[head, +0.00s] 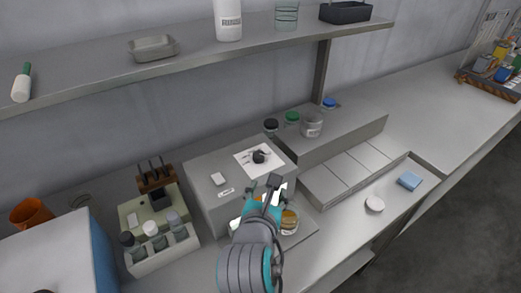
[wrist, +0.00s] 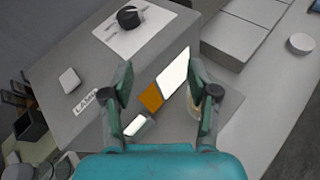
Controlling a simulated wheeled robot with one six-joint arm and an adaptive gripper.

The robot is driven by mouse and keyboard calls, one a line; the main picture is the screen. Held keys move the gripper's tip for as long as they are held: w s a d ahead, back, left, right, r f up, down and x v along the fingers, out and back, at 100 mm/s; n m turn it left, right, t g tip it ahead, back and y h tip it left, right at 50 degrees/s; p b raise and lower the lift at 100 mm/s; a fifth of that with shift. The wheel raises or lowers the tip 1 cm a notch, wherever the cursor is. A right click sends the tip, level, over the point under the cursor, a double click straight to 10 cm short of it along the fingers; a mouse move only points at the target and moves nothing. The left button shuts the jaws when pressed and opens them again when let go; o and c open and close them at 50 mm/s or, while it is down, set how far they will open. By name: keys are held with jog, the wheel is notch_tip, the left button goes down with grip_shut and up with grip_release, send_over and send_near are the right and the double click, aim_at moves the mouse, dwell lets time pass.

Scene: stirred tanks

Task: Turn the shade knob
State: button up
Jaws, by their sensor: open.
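The black knob (head: 259,156) sits on a white marked plate (head: 245,164) on top of a grey box (head: 199,191). In the wrist view the knob (wrist: 129,17) is near the top, beyond my fingertips, with a pointer mark on the plate beside it. A label reading "LAMP" (wrist: 86,101) and a white switch (wrist: 69,79) are on the same box. My gripper (head: 265,186) is open and empty, in front of the knob and apart from it. In the wrist view its fingers (wrist: 160,82) frame a bright white panel (wrist: 175,74) and an orange patch (wrist: 151,98).
A shelf (head: 185,62) with bottle, tray and glass runs above. A rack of capped bottles (head: 163,250) stands left of the box. A stepped ledge with jars (head: 345,140) is at the right. A blue block (head: 409,180) and white disc (head: 375,204) lie on the bench.

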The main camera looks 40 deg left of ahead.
aim_at(258, 155)
jog(key=a+r+n, duration=0.2)
jog(key=a+r, duration=0.2)
jog(key=x, duration=1)
jog(key=shift+w+a+f, duration=0.2)
jog(key=shift+a, duration=0.1)
grip_shut()
